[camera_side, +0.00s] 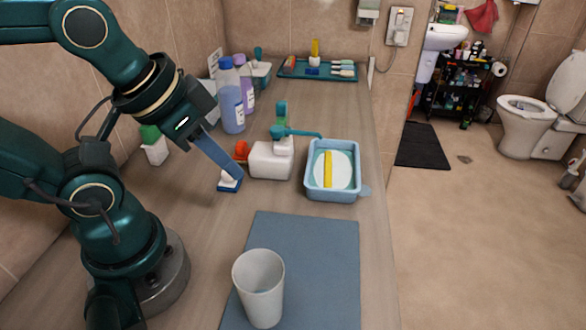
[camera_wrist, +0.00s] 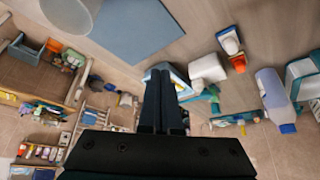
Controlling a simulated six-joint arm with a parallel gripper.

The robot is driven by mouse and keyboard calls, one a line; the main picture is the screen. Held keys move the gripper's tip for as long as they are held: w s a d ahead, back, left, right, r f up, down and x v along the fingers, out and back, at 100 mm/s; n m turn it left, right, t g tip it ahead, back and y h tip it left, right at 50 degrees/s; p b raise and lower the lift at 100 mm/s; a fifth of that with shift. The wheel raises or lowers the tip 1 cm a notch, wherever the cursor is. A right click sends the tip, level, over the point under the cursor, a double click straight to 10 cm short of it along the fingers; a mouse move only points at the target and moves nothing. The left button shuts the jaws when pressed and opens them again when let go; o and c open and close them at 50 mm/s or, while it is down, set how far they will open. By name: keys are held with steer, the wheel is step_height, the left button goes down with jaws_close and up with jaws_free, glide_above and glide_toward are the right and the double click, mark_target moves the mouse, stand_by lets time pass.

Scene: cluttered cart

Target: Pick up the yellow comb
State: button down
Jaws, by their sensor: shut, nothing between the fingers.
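A flat yellow strip that looks like the yellow comb (camera_side: 328,169) lies on a white round thing inside a light blue basin (camera_side: 311,190) in the side view. In the wrist view the basin (camera_wrist: 181,84) is partly behind my fingers, and I cannot make out the strip there. My gripper (camera_side: 238,177) is shut and empty, pointing down and right. It is left of the basin, apart from it. In the side view its tips overlap a small white and blue item (camera_side: 229,183). The shut fingers (camera_wrist: 164,72) also fill the middle of the wrist view.
A grey cup (camera_side: 258,288) stands on a blue mat (camera_side: 325,265). Bottles (camera_side: 231,100) and a teal tray (camera_side: 290,71) are farther back. The mat's right side is clear.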

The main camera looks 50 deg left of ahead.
steer(key=c, duration=0.6)
jaws_free()
steer(key=shift+o, duration=0.2)
steer(key=m+g+y, duration=0.3)
steer(key=m, duration=2.3)
glide_above(333, 171)
steer(key=s+d, duration=0.3)
step_height(333, 171, down, 10)
steer(key=shift+w+a+r, duration=0.1)
steer(key=shift+w+a, duration=0.05)
steer(key=shift+w+a+f+m, duration=0.2)
steer(key=shift+f+m, duration=0.1)
steer(key=shift+f, duration=0.3)
steer(key=shift+t, duration=0.3)
steer(key=shift+x, duration=2.05)
